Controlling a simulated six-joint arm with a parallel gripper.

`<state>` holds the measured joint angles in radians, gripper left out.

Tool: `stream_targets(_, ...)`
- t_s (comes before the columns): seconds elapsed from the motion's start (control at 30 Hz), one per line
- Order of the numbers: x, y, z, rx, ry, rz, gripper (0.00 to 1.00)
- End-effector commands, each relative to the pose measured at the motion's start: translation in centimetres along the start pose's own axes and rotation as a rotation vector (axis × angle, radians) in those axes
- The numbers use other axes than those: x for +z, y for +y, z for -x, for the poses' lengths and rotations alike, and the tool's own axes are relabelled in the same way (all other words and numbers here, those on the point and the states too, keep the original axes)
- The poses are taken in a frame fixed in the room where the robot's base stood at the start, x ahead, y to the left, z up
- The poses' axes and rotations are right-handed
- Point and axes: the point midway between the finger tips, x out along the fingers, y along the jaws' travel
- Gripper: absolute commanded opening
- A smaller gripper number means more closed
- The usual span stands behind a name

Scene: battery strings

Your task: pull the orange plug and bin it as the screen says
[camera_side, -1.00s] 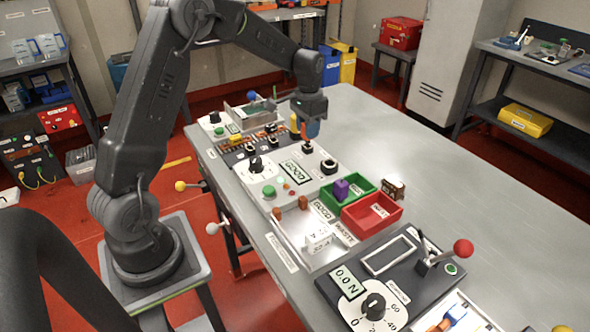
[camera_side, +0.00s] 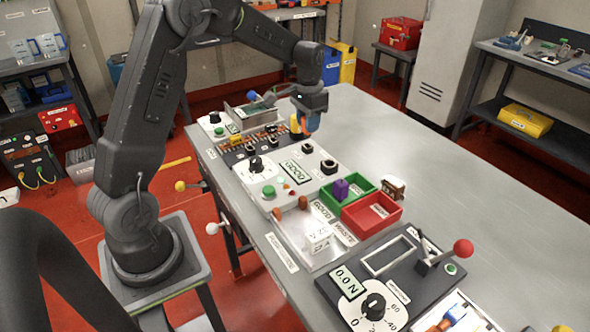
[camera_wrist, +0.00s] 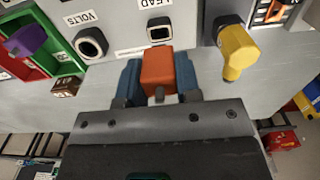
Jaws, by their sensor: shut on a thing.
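My gripper (camera_side: 311,121) is above the back part of the test panel in the side view. In the wrist view its blue fingers are shut on the orange plug (camera_wrist: 157,68). The plug appears clear of the LEAD socket (camera_wrist: 160,29), which shows an open dark hole. The screen (camera_side: 295,171) reads GOOD. The green bin (camera_side: 322,203) holds a purple plug (camera_side: 341,189). The red bin (camera_side: 362,227) looks empty. Labels GOOD and WASTE lie beside the bins.
A yellow plug (camera_wrist: 238,52) stands close to the right of the fingers in the wrist view. A small brown block (camera_side: 393,188) sits behind the bins. A red-knobbed lever (camera_side: 462,249) stands at the front right.

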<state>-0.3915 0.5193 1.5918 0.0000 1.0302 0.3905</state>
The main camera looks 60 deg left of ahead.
Motion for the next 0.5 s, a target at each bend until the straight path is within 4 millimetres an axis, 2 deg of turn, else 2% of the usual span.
stream_targets(0.5, 0.0, 0.0, 3.0, -0.001, 0.001, 0.0, 0.03)
